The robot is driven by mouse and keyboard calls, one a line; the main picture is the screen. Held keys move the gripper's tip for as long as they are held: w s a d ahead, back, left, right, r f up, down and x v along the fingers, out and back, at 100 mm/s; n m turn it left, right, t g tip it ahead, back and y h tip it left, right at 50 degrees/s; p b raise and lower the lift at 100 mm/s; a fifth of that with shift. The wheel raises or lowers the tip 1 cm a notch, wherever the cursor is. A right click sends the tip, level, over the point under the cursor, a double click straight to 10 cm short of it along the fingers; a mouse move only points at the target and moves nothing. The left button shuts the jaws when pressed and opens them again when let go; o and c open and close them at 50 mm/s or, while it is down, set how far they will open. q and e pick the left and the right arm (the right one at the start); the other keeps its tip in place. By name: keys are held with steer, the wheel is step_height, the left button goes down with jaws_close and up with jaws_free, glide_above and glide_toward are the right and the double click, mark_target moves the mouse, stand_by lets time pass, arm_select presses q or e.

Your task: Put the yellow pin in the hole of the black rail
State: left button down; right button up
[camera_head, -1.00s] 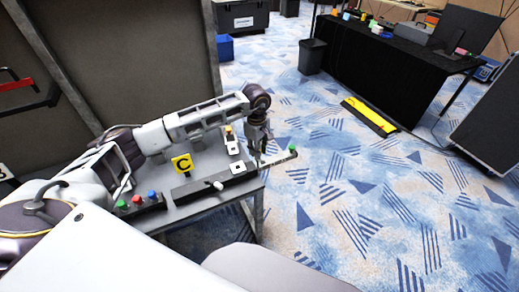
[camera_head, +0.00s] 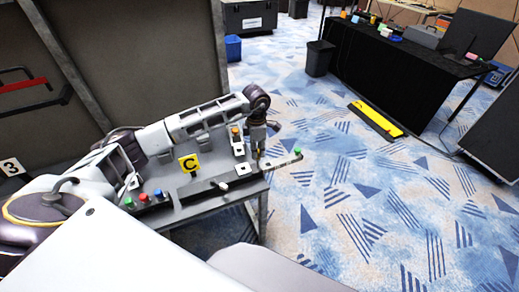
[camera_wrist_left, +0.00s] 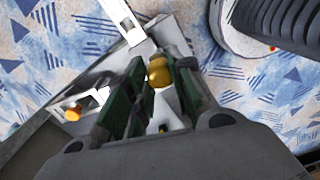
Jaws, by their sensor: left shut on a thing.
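My left gripper (camera_head: 258,153) points down over the right end of the bench. In the left wrist view its two dark green fingers (camera_wrist_left: 150,95) are shut on the yellow pin (camera_wrist_left: 159,72), whose round yellow head shows between the fingertips. In the head view the pin is only a thin yellow sliver. The black rail (camera_head: 205,189) lies along the bench's front edge, with a pale knob (camera_head: 223,185) on it. The gripper is near the rail's right end. The hole, and whether the pin touches the rail, cannot be made out. My right gripper is not in view.
A bar with a green end (camera_head: 297,150) juts out past the bench's right side.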

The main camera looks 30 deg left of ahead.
arm_select(q)
steer(key=s+a+r+n+p, duration=0.1)
steer(key=a+r+n+p, duration=0.1)
steer(key=n, duration=0.8)
steer(key=s+a+r+n+p, duration=0.1)
steer(key=a+n, duration=0.3)
steer(key=n, duration=0.6)
steer(key=shift+r+n+p, duration=0.4)
steer(key=shift+r+p, duration=0.35)
steer(key=shift+r, duration=0.1)
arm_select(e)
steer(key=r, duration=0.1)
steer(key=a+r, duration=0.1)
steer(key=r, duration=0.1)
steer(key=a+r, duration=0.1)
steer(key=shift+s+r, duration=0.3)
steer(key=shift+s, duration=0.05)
arm_select(q)
steer(key=shift+f, duration=0.1)
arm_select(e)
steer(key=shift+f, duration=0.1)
arm_select(q)
steer(key=shift+f+b, duration=1.45)
steer(key=shift+f, duration=0.85)
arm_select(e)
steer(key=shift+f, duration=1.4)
